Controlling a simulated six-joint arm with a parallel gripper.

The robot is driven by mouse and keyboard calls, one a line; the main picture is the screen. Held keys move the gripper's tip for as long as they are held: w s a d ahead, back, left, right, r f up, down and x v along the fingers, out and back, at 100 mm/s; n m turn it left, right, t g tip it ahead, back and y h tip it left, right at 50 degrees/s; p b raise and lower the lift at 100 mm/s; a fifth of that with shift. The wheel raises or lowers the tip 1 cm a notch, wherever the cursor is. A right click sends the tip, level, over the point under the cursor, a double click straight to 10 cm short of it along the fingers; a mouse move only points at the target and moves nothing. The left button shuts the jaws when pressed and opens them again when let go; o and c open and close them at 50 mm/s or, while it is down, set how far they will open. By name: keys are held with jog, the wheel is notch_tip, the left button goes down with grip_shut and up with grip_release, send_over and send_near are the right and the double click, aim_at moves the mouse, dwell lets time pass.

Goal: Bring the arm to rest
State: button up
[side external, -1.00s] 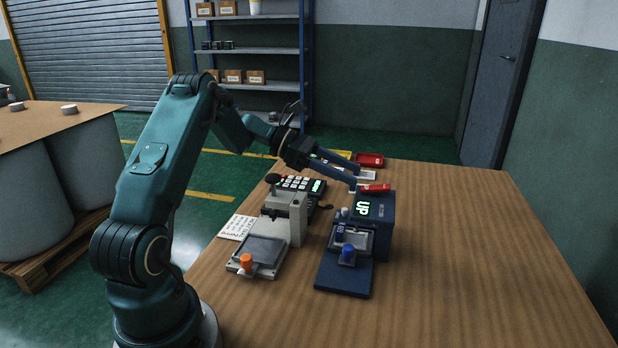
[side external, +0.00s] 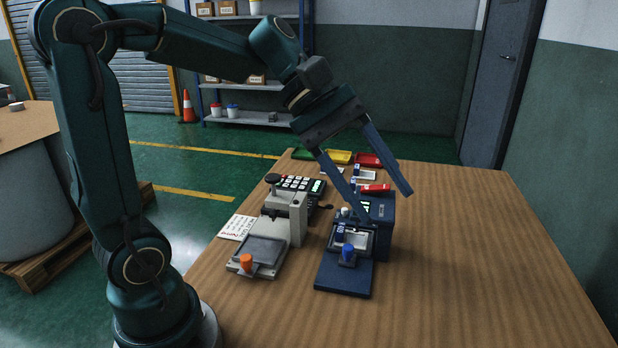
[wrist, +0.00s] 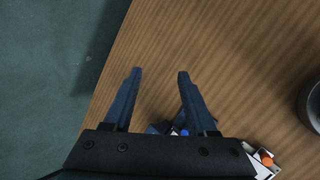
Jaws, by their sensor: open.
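My gripper (side external: 384,206) is open and empty in the side external view, raised above the blue device with its two long blue fingers spread and pointing down. In the wrist view my gripper (wrist: 158,74) shows both fingers apart with bare wood between the tips. The blue device (side external: 342,276) stands on the wooden table (side external: 480,250) with a blue knob (side external: 348,252) at its front. Its lit display is partly hidden behind a finger. The grey press device (side external: 297,215) with an orange knob (side external: 246,262) stands to its left.
A keypad (side external: 300,184) sits behind the grey device, and a printed card (side external: 237,227) lies left of it. The table's right side is clear.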

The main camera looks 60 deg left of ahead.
jog(key=s+f+m+y, duration=0.2)
jog(key=s+m+y, duration=0.1)
jog(key=s+m, duration=0.4)
jog(key=s+a+f+m+t+y, duration=0.1)
jog(key=s+a+f+m+y, duration=0.3)
jog(key=a+m, duration=0.1)
jog(key=shift+a+f+m+t, duration=0.2)
jog(key=shift+f+m+t, duration=0.2)
jog(key=shift+m, duration=0.1)
